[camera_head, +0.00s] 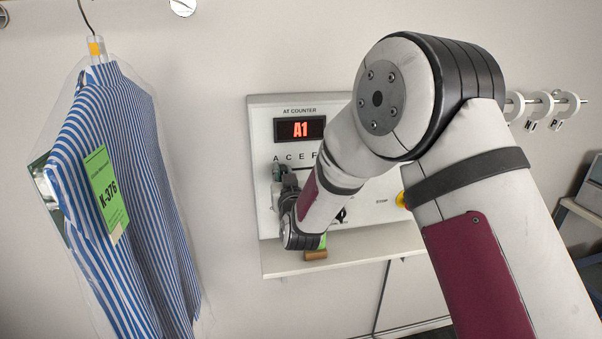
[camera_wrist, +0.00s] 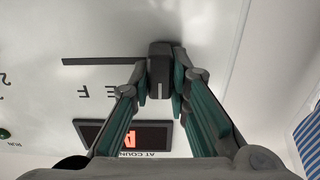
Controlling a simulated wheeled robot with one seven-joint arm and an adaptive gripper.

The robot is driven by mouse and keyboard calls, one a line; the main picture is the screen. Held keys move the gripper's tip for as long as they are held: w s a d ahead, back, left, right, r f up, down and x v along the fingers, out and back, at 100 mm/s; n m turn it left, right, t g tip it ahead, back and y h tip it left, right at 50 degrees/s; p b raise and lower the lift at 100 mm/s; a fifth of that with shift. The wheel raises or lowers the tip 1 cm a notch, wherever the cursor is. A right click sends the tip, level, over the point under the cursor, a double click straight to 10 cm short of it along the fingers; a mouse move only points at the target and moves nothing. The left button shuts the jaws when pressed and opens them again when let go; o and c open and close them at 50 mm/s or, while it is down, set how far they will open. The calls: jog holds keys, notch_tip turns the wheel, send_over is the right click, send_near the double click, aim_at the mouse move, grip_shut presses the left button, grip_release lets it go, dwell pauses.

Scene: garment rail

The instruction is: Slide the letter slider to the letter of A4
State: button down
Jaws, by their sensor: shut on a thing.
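The letter slider's dark knob (camera_wrist: 160,62) sits at the slot's right end in the wrist view, which shows the panel upside down. My gripper (camera_wrist: 163,88) is shut on this knob, one finger on each side. In the head view my gripper (camera_head: 283,180) is at the panel's left side, below the letter A, and largely hides the knob. The letters A, C, E and F show in the head view; only E and F are clear in the wrist view. The display (camera_head: 300,129) reads A1 in red.
The white counter panel (camera_head: 262,108) hangs above a shelf (camera_head: 375,248). A yellow stop button (camera_head: 401,200) is right of centre, beside my arm. A bagged striped shirt (camera_head: 125,190) with a green K-376 tag hangs at left. Lettered rail rings (camera_head: 540,105) are at right.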

jog(key=shift+s+a, duration=0.3)
jog(key=shift+a, duration=0.65)
jog(key=c, duration=1.5)
grip_release()
jog(key=shift+a, duration=0.15)
jog(key=v, duration=1.2)
jog(key=shift+r, duration=0.15)
